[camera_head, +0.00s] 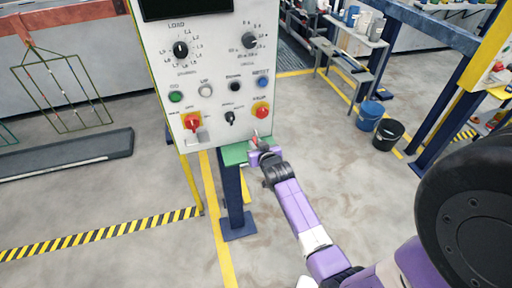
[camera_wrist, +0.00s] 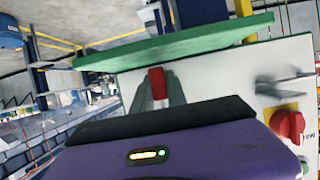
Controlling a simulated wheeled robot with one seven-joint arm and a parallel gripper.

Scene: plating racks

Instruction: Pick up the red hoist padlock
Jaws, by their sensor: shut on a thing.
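The red hoist padlock (camera_wrist: 157,83) shows as a small red block between the two grey fingers of my gripper (camera_wrist: 159,98) in the wrist view. My gripper is shut on it, and the fingers hide part of it. In the head view my gripper (camera_head: 257,146) is at the right end of a small green shelf (camera_head: 234,153), below the control panel (camera_head: 213,75). The padlock is too small there to make out clearly. The green shelf also shows in the wrist view (camera_wrist: 180,45), close to the padlock; I cannot tell whether they touch.
The panel carries a red rotary switch (camera_head: 192,122) with a grey fitting below it, and a red stop button (camera_head: 262,110). A blue post (camera_head: 233,200) supports the shelf. Blue (camera_head: 369,115) and black (camera_head: 388,137) buckets stand to the right. Floor between is clear.

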